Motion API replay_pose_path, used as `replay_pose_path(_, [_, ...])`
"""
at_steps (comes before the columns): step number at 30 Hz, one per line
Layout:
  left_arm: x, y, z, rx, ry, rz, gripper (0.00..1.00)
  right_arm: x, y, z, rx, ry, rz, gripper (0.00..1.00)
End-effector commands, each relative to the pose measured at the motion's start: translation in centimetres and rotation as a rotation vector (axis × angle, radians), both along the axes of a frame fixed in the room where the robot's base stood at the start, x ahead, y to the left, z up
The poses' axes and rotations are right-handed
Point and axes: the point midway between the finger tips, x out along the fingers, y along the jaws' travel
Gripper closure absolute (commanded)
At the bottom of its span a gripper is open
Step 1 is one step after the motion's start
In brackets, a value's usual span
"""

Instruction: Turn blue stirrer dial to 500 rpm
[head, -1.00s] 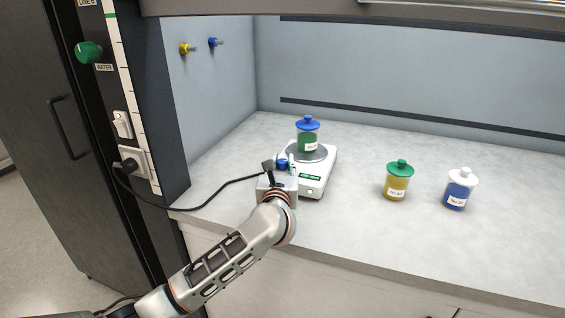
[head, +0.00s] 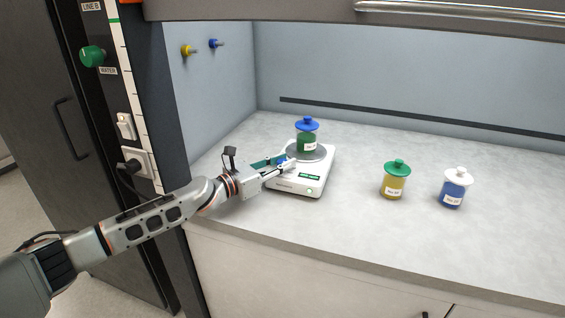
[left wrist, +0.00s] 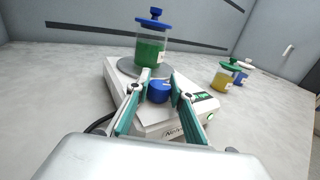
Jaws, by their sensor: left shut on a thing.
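The blue stirrer dial (left wrist: 158,93) sits on the front left of the white stirrer (head: 288,187). My left gripper (head: 281,162) reaches it from the left, and in the left wrist view its two fingers (left wrist: 156,88) stand on either side of the dial, shut on it. In the head view the fingers hide most of the dial. The stirrer's green display (head: 309,178) is lit, but its digits are too small to read. A jar of green liquid with a blue lid (head: 307,139) stands on the stirrer's round plate. My right gripper is not in view.
A jar of yellow liquid with a green lid (head: 395,180) and a jar of blue liquid with a white lid (head: 455,188) stand to the right on the grey worktop (head: 345,240). A socket with a black plug (head: 131,166) is at the left.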

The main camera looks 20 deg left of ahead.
Motion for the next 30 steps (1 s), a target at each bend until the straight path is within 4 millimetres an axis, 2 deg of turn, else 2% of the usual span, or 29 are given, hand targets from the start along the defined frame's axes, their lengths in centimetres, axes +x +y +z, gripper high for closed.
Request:
replay_pose_path(4, [0.2,0.2,-0.2,0.002,0.0,-0.074,0.99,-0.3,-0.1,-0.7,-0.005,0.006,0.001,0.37])
replay_pose_path(12, [0.1,0.1,-0.1,0.0,0.0,-0.157,0.99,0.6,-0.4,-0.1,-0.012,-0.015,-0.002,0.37])
replay_pose_path(28, [0.1,0.1,0.1,0.0,-0.003,-0.179,0.99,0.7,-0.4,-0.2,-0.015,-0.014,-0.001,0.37])
replay_pose_path(29, [0.1,0.1,0.1,0.0,-0.003,-0.179,0.75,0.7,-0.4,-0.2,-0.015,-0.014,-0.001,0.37])
replay_pose_path(30, [0.1,0.1,0.1,0.0,-0.003,-0.179,0.65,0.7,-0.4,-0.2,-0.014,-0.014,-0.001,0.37])
